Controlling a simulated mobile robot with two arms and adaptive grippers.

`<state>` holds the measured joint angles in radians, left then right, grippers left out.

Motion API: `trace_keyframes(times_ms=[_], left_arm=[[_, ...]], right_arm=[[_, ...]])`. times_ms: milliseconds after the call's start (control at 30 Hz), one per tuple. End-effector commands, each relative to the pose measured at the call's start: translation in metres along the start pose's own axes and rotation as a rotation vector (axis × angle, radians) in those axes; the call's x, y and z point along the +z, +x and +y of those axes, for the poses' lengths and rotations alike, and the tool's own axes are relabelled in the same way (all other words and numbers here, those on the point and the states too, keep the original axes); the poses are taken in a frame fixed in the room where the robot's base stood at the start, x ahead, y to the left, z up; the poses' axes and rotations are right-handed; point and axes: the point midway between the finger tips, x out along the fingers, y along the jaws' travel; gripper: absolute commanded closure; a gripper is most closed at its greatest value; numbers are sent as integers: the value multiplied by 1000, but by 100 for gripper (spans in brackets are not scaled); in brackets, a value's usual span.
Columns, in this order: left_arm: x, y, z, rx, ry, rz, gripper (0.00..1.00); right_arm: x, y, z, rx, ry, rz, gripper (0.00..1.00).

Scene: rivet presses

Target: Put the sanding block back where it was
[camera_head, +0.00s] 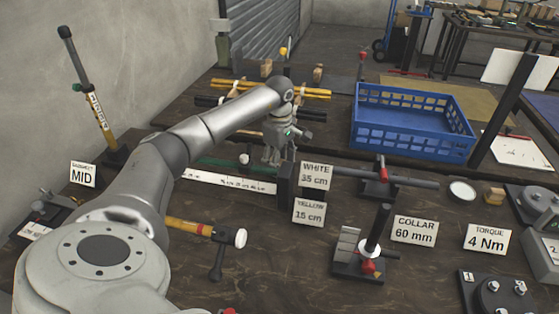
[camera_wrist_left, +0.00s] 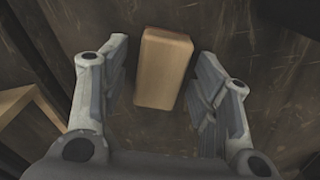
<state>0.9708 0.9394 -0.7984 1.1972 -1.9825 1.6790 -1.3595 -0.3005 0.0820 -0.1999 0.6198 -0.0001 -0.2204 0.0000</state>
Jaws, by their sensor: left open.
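My left gripper (camera_head: 278,155) points down over the back left of the dark workbench, near the white ruler. In the left wrist view its two fingers (camera_wrist_left: 163,100) are spread open. A plain tan block (camera_wrist_left: 165,68), probably the sanding block, lies on the dark wood between and slightly beyond the fingers. Gaps show on both sides of it, so it is not gripped. In the head view I cannot make this block out; the gripper and arm cover that area. My right gripper is not in view.
A blue crate (camera_head: 412,125) stands at the back right. A white ruler (camera_head: 228,182) lies left of the gripper. A WHITE 35 cm sign (camera_head: 316,176) and dark stand (camera_head: 287,185) are close by. Another tan wooden piece (camera_wrist_left: 28,108) shows at the wrist view's left.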

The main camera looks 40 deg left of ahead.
Motion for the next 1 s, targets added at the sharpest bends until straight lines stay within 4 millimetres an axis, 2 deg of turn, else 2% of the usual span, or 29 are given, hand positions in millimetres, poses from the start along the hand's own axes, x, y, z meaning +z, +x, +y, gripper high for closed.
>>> trace_keyframes(times_ms=[167,367,1000], left_arm=[[0,-2,0,1,0,0,43],[0,-17,0,2,0,0,43],[0,-117,0,1,0,0,43]], right_arm=[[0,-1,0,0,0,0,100],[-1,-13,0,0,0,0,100],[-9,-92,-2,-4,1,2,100]])
